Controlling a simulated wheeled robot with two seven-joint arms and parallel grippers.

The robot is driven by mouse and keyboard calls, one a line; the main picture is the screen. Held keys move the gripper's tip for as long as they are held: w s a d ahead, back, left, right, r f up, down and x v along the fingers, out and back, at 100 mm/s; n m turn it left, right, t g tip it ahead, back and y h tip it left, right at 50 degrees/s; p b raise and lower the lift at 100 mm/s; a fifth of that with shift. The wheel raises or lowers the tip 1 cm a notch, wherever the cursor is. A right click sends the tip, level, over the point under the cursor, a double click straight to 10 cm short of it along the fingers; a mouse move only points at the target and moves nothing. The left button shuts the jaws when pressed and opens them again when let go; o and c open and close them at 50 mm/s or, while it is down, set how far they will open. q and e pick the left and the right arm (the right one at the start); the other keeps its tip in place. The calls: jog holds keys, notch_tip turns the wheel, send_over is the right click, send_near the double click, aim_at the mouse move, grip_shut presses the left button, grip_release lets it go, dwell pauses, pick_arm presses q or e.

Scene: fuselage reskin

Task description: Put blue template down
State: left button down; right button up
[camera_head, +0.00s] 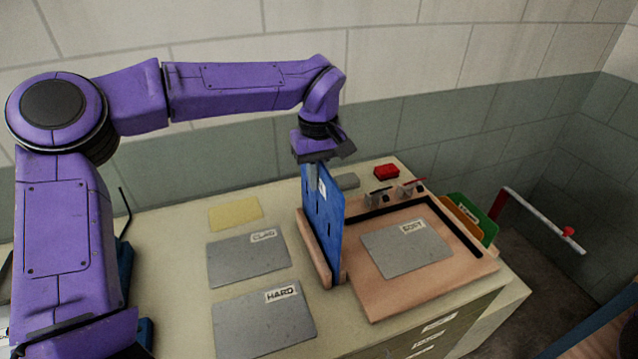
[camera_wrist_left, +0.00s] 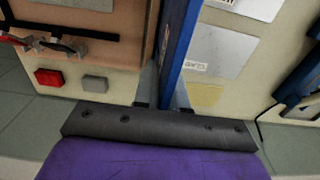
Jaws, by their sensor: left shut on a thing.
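The blue template (camera_head: 323,222) is a thin upright panel with a small white label. It stands on edge at a wooden slotted rack (camera_head: 315,250) at the left side of the wooden board. My left gripper (camera_head: 315,172) is shut on its top edge from above. In the left wrist view the template (camera_wrist_left: 178,45) runs away from between the fingers of the gripper (camera_wrist_left: 160,98). Whether its lower edge rests fully in the rack is hard to tell. My right gripper is not in view.
Grey sheets labelled CLAD (camera_head: 248,262) and HARD (camera_head: 265,322) lie left of the rack. A sheet marked SOFT (camera_head: 405,250) lies on the wooden board (camera_head: 385,300). A yellow sheet (camera_head: 236,212), red block (camera_head: 386,172) and green and orange panels (camera_head: 475,215) are nearby.

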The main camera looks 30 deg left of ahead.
pick_arm(q)
jog(key=shift+s+f, duration=0.1)
jog(key=shift+f, duration=0.55)
jog(key=shift+f, duration=0.1)
jog(key=c, duration=1.2)
grip_release()
jog(key=shift+f, duration=0.1)
notch_tip(320, 180, up, 12)
jog(key=shift+r, duration=0.2)
